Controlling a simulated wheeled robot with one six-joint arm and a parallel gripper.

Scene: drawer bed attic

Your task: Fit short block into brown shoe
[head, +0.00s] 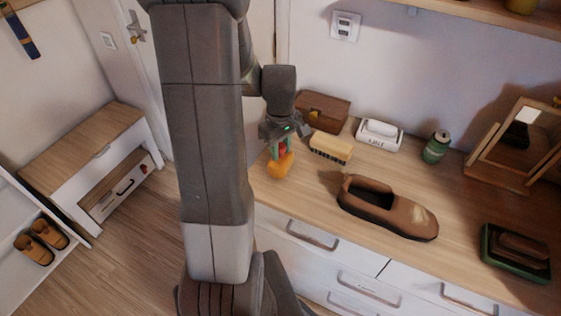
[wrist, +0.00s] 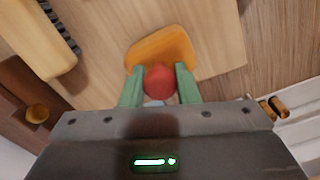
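The orange block (head: 280,166) with a red knob (head: 282,148) is at the left end of the dresser top. My gripper (head: 283,146) is above it, pointing down, with its green fingers on either side of the knob. In the wrist view the fingers (wrist: 159,84) appear to touch both sides of the red knob (wrist: 160,79), and the orange block (wrist: 160,48) shows beyond it. I cannot tell whether the block rests on the wood or hangs just above it. The brown shoe (head: 388,209) lies on the dresser to the right, its opening (head: 366,188) toward the left and empty-looking.
A brush (head: 331,147), a brown box (head: 322,112), a white container (head: 380,134) and a green can (head: 436,148) stand behind. A mirror (head: 520,145) and a green tray (head: 490,245) are at right. Bare wood lies between block and shoe.

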